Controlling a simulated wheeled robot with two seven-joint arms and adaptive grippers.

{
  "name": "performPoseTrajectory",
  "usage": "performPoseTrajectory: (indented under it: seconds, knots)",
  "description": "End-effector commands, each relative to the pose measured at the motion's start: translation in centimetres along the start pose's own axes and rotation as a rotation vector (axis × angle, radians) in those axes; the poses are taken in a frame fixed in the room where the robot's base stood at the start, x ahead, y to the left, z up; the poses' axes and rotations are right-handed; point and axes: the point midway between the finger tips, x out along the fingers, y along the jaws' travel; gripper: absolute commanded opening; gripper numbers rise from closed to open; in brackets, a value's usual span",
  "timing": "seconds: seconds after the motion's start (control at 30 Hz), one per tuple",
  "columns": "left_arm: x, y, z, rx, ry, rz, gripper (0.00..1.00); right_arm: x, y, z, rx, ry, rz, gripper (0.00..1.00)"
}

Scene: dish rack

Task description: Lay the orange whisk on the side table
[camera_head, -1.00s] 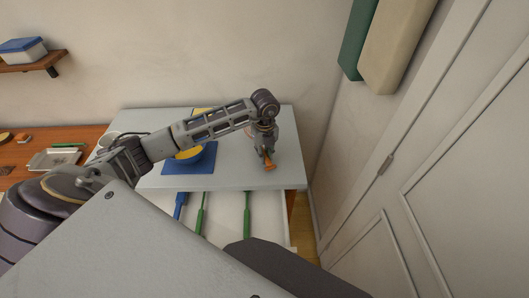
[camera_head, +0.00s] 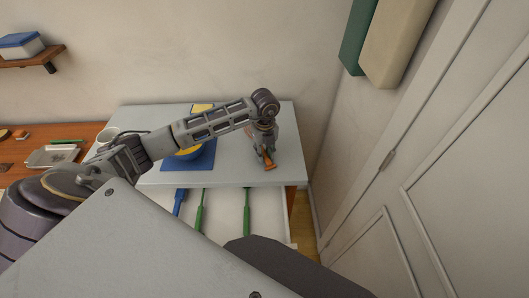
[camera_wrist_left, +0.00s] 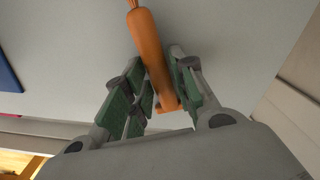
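The orange whisk (camera_head: 270,167) is at my left gripper (camera_head: 263,152), over the right part of the pale grey tabletop (camera_head: 222,178). In the left wrist view, its orange handle (camera_wrist_left: 151,55) runs between the green-padded fingers of my left gripper (camera_wrist_left: 160,95), with the pads close against both sides. The whisk's far end runs out of the top of that view. Whether the whisk touches the tabletop is hard to tell. My right gripper is not in view.
An open drawer (camera_head: 223,208) below the tabletop's front edge holds blue and green utensils. A blue mat (camera_head: 203,160) with a yellow-and-blue bowl (camera_head: 188,152) lies left of the gripper. A wall and white doors (camera_head: 400,190) bound the right.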

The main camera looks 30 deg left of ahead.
Motion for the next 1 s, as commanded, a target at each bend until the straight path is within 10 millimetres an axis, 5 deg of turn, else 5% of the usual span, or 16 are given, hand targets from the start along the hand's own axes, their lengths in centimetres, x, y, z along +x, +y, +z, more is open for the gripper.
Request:
performPoseTrajectory:
  seconds: [0.4,0.63,1.0]
  knots:
    - [0.0,0.0,0.0,0.0,0.0,0.0,0.26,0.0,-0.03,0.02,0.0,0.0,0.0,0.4]
    - [0.0,0.0,-0.01,0.0,0.0,0.0,0.51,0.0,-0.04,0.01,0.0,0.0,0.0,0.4]
    - [-0.11,-0.01,-0.01,0.0,0.0,0.0,0.51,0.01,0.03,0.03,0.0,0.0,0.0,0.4]
